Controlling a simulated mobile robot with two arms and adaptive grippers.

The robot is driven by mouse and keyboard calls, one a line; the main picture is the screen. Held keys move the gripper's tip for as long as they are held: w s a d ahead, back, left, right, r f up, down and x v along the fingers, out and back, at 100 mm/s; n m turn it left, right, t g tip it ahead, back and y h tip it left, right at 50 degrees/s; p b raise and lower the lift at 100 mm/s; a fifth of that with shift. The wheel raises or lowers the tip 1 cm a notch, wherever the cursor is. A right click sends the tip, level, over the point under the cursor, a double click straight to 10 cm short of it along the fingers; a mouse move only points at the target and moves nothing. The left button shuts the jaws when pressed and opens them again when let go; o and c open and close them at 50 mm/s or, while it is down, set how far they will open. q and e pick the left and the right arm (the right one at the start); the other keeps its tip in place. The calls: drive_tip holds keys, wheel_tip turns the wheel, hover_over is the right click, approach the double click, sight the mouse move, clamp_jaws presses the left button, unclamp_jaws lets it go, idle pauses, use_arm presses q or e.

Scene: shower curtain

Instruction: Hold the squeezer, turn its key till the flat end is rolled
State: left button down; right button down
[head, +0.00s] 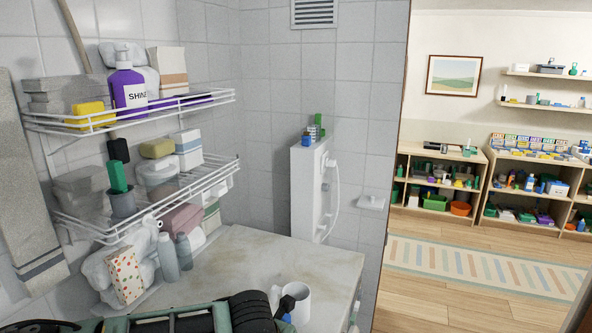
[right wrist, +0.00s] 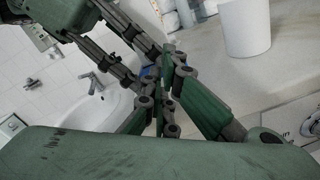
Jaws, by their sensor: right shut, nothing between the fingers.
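My right gripper (right wrist: 166,98) is in the middle of the right wrist view, its green-and-grey fingers drawn together with nothing between them. A second set of dark jointed fingers, which looks like my left gripper (right wrist: 138,48), comes in from the upper left and meets or overlaps it; whether it is open or shut is hidden. A small blue piece (right wrist: 150,71) shows beside these fingers. A blue bit (head: 287,318) also shows at the bottom of the head view, beside my dark arm. I cannot tell whether either is part of the squeezer. No key or tube can be made out.
A white cup (head: 297,303) stands on the pale counter (head: 250,255), close to the arms; it also shows in the right wrist view (right wrist: 246,30). A white basin (right wrist: 85,110) lies left there. Loaded wire shelves (head: 150,118) line the left wall. The counter's middle is clear.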

drive_tip(key=shift+s+a+f, duration=0.15)
drive_tip(key=shift+a+f, duration=0.05)
drive_tip(key=shift+f, duration=0.15)
drive_tip(key=shift+w, duration=0.2)
drive_tip(key=shift+w+d+f, duration=0.25)
drive_tip(key=shift+w+d, duration=0.1)
drive_tip(key=shift+w, duration=0.1)
drive_tip(key=shift+w+d+f, duration=0.25)
drive_tip(key=shift+w+f, duration=0.05)
drive_tip(key=shift+f, duration=0.05)
idle(0.5)
drive_tip(key=shift+w, duration=0.15)
drive_tip(key=v, duration=0.6)
drive_tip(key=shift+w+r, duration=0.2)
drive_tip(key=shift+r, duration=0.2)
